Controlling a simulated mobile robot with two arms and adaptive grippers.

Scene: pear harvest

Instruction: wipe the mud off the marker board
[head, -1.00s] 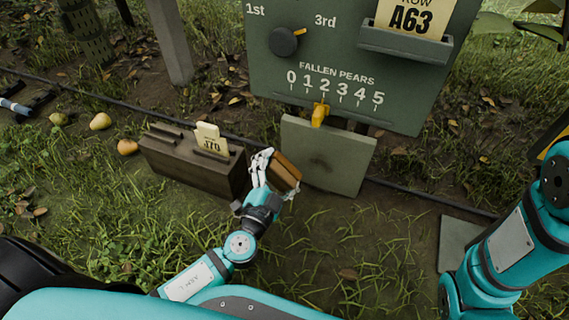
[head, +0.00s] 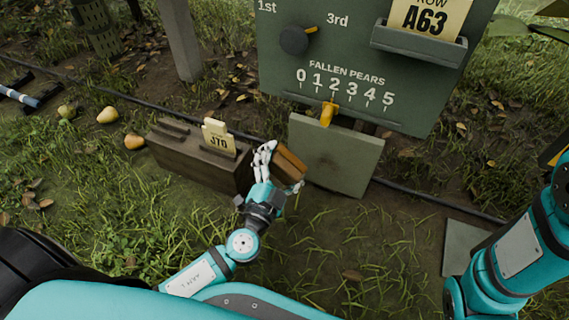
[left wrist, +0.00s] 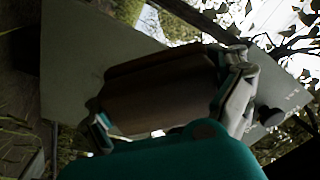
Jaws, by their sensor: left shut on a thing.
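The marker board is green-grey, with a large upper panel (head: 350,55) and a plain lower panel (head: 345,150). My left gripper (head: 282,168) is shut on a brown block (head: 289,160), beside the lower panel's left edge. In the left wrist view the brown block (left wrist: 160,92) sits between the fingers, with the pale panel (left wrist: 75,60) behind it. Whether the block touches the panel I cannot tell. My right arm shows at the right; its gripper is out of view.
A dark wooden box (head: 190,160) with a J70 card (head: 218,138) stands left of the board. Several pears (head: 107,116) lie on the ground at the left. A yellow pointer (head: 327,114) and a dark knob (head: 294,40) stick out of the upper panel. Grass in front is open.

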